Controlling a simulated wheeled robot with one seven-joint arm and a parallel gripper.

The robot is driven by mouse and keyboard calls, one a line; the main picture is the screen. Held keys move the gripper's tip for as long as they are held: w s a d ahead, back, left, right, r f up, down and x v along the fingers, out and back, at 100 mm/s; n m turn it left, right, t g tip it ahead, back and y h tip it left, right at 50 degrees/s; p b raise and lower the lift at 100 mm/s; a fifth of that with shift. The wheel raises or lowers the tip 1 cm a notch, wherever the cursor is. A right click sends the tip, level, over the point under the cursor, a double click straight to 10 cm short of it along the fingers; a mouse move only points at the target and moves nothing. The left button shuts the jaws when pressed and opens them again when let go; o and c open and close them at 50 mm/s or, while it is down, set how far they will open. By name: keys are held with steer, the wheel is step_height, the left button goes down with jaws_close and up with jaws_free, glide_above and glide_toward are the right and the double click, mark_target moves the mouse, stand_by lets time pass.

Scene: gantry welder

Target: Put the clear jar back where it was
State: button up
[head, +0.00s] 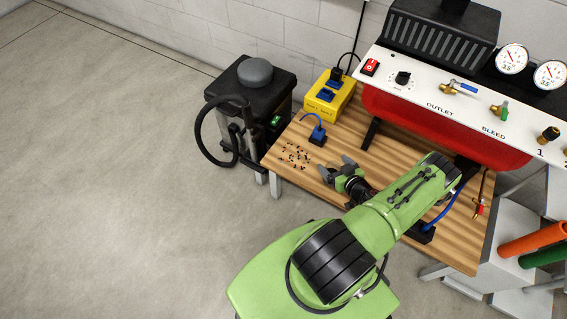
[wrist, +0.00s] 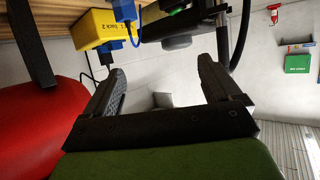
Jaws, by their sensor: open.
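I cannot make out a clear jar in either view. My gripper (head: 337,167) is over the wooden bench (head: 455,250), to the right of a patch of small dark bits (head: 293,156) on the bench top. The gripper is open. In the wrist view its two dark fingers (wrist: 165,82) stand wide apart, with nothing visibly held between them. A small grey shape (wrist: 162,100) shows beyond the fingers, and I cannot tell what it is. My arm hides part of the bench.
A yellow box (head: 330,97) and a blue plug-like part (head: 318,133) stand at the back left of the bench. A red tank (head: 435,125) with a white gauge panel (head: 395,62) overhangs the back. A black-topped unit (head: 232,83) with a hose stands left. Floor is clear at far left.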

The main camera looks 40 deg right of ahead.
steer(key=w+a+r+n+g+y, duration=0.1)
steer(key=w+a+r+n+y, duration=0.2)
steer(key=w+r, duration=0.3)
steer(key=w+a+r+n+g+y, duration=0.2)
steer(key=w+a+r+y, duration=0.15)
steer(key=r, duration=0.45)
steer(key=w+a+r+n+g, duration=0.15)
steer(key=a+r+g, duration=0.25)
steer(key=a+r, duration=0.75)
steer(key=s+a+r+g+h, duration=0.1)
steer(key=s+a+r, duration=0.3)
steer(key=a+r, duration=0.25)
steer(key=s+a+r+m+h, duration=0.1)
steer(key=s+a+r+m, duration=0.1)
steer(key=s+r, duration=0.3)
steer(key=s+a+r+m+h, duration=0.2)
steer(key=s+a+r, duration=0.1)
steer(key=s, duration=0.8)
steer(key=shift+s+a+r, duration=0.15)
steer(key=shift+a+r, duration=0.1)
steer(key=shift+r, duration=0.65)
